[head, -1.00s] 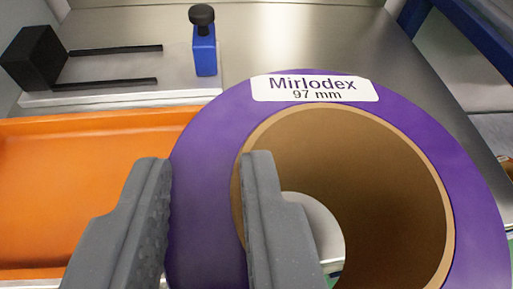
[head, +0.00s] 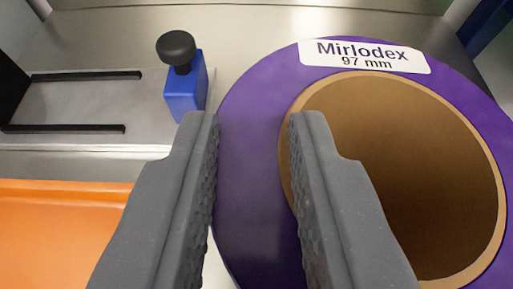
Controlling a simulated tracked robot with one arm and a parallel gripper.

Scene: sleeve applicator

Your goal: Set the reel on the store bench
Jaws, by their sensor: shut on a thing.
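The purple reel (head: 247,195) has a wide brown cardboard core (head: 400,170) and a white label (head: 365,56) reading "Mirlodex 97 mm". It fills the right half of the head view. My gripper (head: 252,125) is shut on the reel's left wall, one finger outside the rim and the other inside the core. The reel's lower edge is cut off by the frame. I cannot tell whether its underside touches the metal surface (head: 270,22). I cannot tell which surface is the store bench.
A blue block with a black knob (head: 185,85) stands left of the reel on a grey plate (head: 75,105) with two black rods. An orange tray (head: 60,230) lies at lower left. Bare metal shows behind the reel.

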